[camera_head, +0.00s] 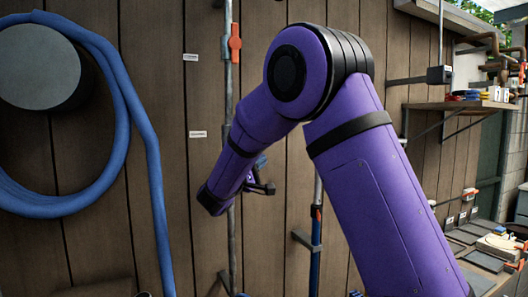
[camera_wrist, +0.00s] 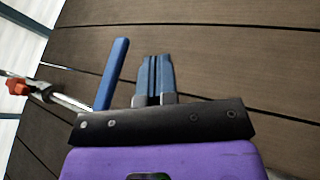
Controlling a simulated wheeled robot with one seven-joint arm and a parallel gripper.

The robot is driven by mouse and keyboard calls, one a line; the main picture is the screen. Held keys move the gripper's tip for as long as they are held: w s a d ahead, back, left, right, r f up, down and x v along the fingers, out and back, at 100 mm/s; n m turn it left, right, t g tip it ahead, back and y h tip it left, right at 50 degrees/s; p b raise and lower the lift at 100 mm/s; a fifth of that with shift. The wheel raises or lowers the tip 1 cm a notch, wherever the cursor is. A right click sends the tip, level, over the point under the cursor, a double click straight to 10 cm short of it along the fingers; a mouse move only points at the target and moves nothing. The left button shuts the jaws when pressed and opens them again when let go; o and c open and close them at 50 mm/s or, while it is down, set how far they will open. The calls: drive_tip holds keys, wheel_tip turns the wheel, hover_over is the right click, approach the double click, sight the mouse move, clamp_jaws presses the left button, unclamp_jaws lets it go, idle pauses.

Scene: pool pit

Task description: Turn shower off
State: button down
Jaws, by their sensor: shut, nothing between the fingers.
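In the wrist view my gripper (camera_wrist: 154,62) has its two blue-grey fingers together, with nothing between them. A blue bar-shaped handle (camera_wrist: 113,70) stands just left of the fingers, apart from them at the tips; its base is hidden behind the black gripper plate. A grey vertical pipe (camera_head: 229,90) runs up the plank wall in the head view, with an orange-red valve handle (camera_head: 235,43) on it. That red handle also shows at the left of the wrist view (camera_wrist: 17,87). My arm hides part of the pipe. I cannot tell which handle works the shower.
Two small white labels (camera_head: 190,57) (camera_head: 198,134) are on the wall left of the pipe, too small to read. A coiled blue hose (camera_head: 125,120) hangs at the left. A shelf (camera_head: 462,105) and a counter stand at the right.

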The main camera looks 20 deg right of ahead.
drive_tip(key=v, duration=1)
drive_tip(key=shift+d+f, duration=0.2)
drive_tip(key=shift+f, duration=0.2)
drive_tip(key=s+d+m+g+y, duration=0.3)
drive_tip(key=s+d+g+y, duration=0.55)
drive_tip(key=s+d, duration=0.65)
drive_tip(key=s+a+f+t+y, duration=0.1)
drive_tip(key=s+a+y, duration=0.2)
drive_tip(key=s, duration=0.4)
drive_tip(key=s+a+m+t+y, duration=0.1)
drive_tip(key=s+a+t+y, duration=0.1)
drive_tip(key=s+y, duration=0.3)
drive_tip(key=s+a+f+t+y, duration=0.1)
drive_tip(key=s+a+y, duration=0.3)
drive_tip(key=s, duration=0.4)
drive_tip(key=shift+s+f+t, duration=0.35)
drive_tip(key=shift+s, duration=0.05)
